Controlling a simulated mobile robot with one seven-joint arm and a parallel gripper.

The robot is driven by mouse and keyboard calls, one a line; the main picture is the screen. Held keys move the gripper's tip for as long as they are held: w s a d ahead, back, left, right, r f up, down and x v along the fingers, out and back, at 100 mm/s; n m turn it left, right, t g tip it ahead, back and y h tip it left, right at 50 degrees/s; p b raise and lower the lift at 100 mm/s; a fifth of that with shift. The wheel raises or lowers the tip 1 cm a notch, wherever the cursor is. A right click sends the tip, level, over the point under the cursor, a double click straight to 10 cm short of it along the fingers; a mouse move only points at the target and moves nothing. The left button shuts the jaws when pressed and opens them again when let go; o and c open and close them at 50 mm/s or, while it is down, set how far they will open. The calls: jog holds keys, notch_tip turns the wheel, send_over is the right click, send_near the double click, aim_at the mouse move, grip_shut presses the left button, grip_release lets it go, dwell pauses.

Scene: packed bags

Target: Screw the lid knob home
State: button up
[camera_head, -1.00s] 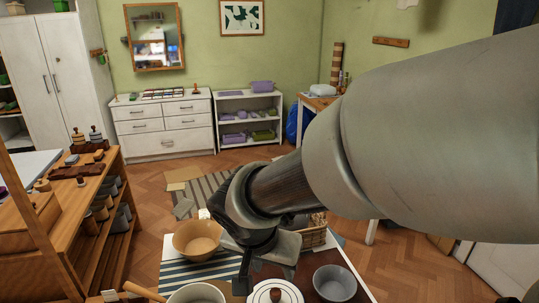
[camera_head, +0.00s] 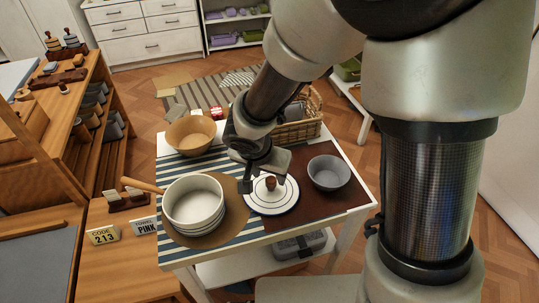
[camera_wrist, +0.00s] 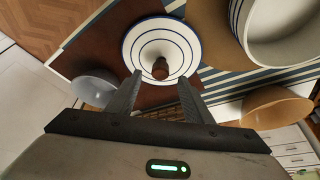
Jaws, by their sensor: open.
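The white lid (camera_head: 272,201) with blue rings lies on the dark brown mat at the middle of the table. Its brown knob (camera_head: 270,183) stands at the lid's centre. My gripper (camera_head: 248,184) is above the lid's left part, apart from the knob. In the wrist view my gripper (camera_wrist: 158,95) is open and empty, and the knob (camera_wrist: 160,68) shows beyond and between the two fingertips. The lid also shows in the wrist view (camera_wrist: 138,62). Whether the knob sits flush on the lid cannot be told.
A white pot (camera_head: 194,203) with a wooden handle stands on a round brown mat at the left. A grey bowl (camera_head: 329,173) stands right of the lid. A tan bowl (camera_head: 191,135) and a wicker basket (camera_head: 297,130) stand behind.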

aim_at(270, 180)
jog(key=shift+b+x, duration=0.3)
jog(key=shift+x, duration=1.5)
jog(key=c, duration=1.1)
jog(key=shift+w+a+f+m+h+b, duration=0.15)
jog(key=shift+f+m+h+b, duration=0.15)
jog(key=shift+m+b, duration=0.75)
jog(key=shift+r+m+b, duration=0.15)
jog(key=shift+m+b, duration=0.4)
jog(key=shift+b, duration=0.15)
jog(key=shift+r+g, duration=0.15)
jog(key=shift+g, duration=0.15)
